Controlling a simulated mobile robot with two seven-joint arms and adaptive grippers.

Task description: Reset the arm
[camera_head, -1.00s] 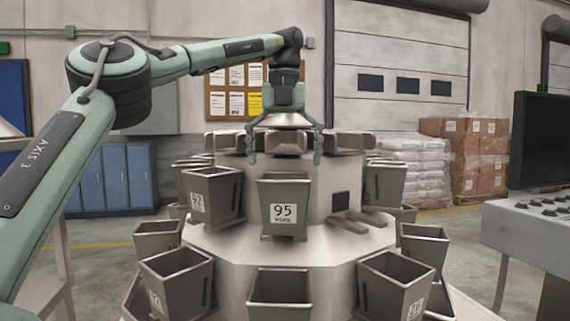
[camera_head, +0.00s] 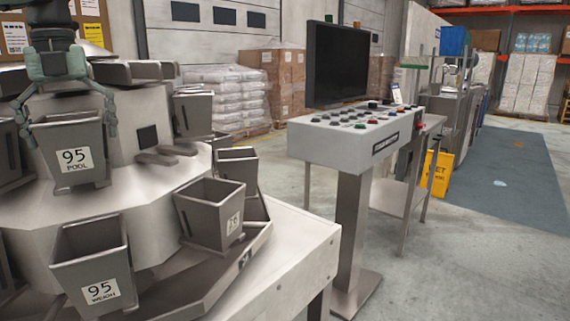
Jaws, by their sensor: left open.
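My left gripper (camera_head: 68,121) is open at the far left of the head view, pointing down. Its fingers are spread on either side of the grey bucket labelled 95 POOL (camera_head: 72,154), at about its rim. I cannot tell whether they touch it. The bucket sits upright on the upper tier of the round weigher (camera_head: 150,218). Only the end of my left arm shows; the rest is beyond the picture edge. My right gripper is not in view.
A 95 WEIGH bucket (camera_head: 92,266) and other buckets ring the weigher. A control console (camera_head: 358,137) with a black monitor (camera_head: 338,62) stands in the middle. A yellow floor sign (camera_head: 437,173) is behind it. The floor (camera_head: 480,255) at right is clear.

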